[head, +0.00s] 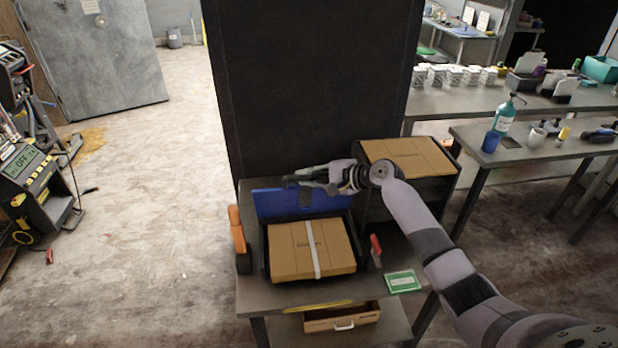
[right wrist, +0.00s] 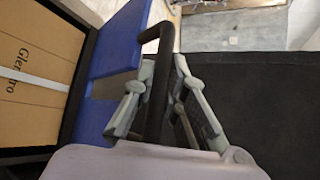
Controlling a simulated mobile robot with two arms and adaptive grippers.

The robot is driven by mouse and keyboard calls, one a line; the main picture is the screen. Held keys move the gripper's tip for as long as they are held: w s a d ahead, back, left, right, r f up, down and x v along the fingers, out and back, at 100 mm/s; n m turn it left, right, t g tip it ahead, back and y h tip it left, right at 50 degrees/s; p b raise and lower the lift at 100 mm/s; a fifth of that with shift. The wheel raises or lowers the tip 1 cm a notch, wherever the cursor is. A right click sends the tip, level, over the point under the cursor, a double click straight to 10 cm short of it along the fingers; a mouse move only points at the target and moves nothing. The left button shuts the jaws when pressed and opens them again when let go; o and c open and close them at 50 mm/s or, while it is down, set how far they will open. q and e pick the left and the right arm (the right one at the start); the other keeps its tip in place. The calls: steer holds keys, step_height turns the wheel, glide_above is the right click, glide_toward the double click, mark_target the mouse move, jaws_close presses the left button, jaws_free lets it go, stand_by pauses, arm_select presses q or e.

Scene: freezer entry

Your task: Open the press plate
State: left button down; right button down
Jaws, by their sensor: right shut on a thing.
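The blue press plate (head: 272,204) stands raised at the back of the press on the work table, behind a cardboard box (head: 290,252) with a white strap. The box lies uncovered in the dark press frame. My right gripper (head: 304,180) is at the plate's upper edge. In the right wrist view the gripper (right wrist: 160,100) is shut around the black bar handle (right wrist: 157,75) of the blue plate (right wrist: 112,45). The box also shows there at left (right wrist: 35,65). My left gripper is not in view.
A second cardboard box (head: 408,157) sits on a dark stand to the right. A red-handled clamp (head: 375,248), a green card (head: 403,281) and an orange item (head: 237,231) are around the press. A dark panel (head: 312,80) rises behind. The floor at left is mostly clear.

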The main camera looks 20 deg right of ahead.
steer(key=c, duration=1.6)
jaws_free()
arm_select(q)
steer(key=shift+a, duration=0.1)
arm_select(e)
steer(key=shift+s, duration=0.1)
steer(key=v, duration=1.2)
